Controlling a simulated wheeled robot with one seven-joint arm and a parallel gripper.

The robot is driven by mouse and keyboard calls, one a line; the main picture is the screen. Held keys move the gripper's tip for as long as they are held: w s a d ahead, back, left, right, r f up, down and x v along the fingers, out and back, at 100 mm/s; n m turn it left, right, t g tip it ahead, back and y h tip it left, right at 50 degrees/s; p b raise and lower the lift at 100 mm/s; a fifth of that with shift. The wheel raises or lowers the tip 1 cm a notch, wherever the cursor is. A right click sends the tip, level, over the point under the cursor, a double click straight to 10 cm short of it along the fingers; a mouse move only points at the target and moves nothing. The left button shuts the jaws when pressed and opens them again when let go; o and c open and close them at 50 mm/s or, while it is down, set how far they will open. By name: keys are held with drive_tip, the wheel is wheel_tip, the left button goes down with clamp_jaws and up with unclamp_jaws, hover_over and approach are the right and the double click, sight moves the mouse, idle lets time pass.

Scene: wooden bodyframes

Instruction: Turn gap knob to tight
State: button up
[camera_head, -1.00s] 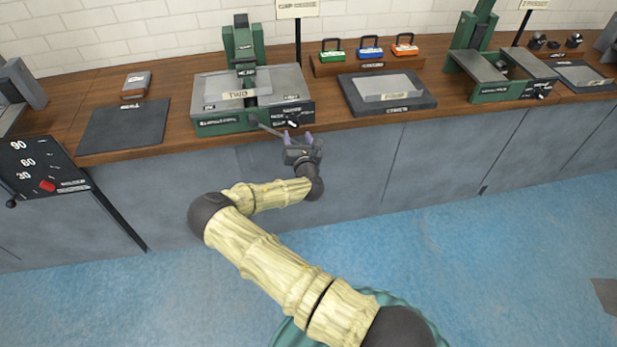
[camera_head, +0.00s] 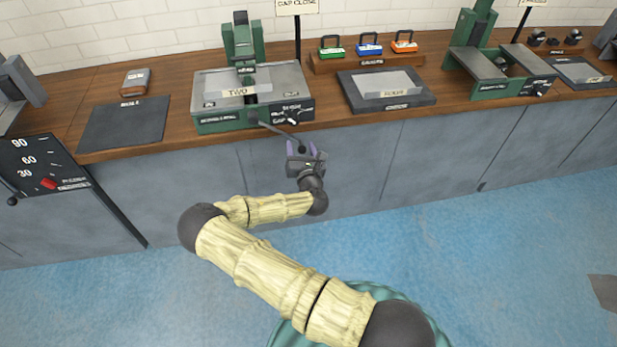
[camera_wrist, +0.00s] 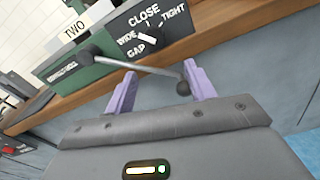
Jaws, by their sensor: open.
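The gap knob (camera_wrist: 148,40) shows as a small white bar on the dark front panel of the green machine, amid the words CLOSE, WIDE, TIGHT and GAP; its exact setting is hard to read. It also shows small in the head view (camera_head: 293,121). A grey lever (camera_wrist: 140,67) with dark ball ends slants out from the machine front, left of the knob. My gripper (camera_wrist: 160,67) is open in front of the panel, its purple fingers apart. The lever's free ball end lies near the right finger; contact is unclear. My gripper is apart from the knob. It also shows in the head view (camera_head: 301,146).
The green machine (camera_head: 222,127) stands at the counter's front edge, with a TWO plate (camera_head: 238,92) on it. A dark tray (camera_head: 420,104) is to its right and a dark mat (camera_head: 122,125) to its left. Blue floor in front is clear.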

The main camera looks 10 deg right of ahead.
drive_tip(key=s, duration=1.1)
drive_tip(key=shift+s+a+p, duration=0.25)
drive_tip(key=shift+s+p, duration=0.1)
drive_tip(key=shift+s, duration=0.05)
idle(0.7)
idle(0.5)
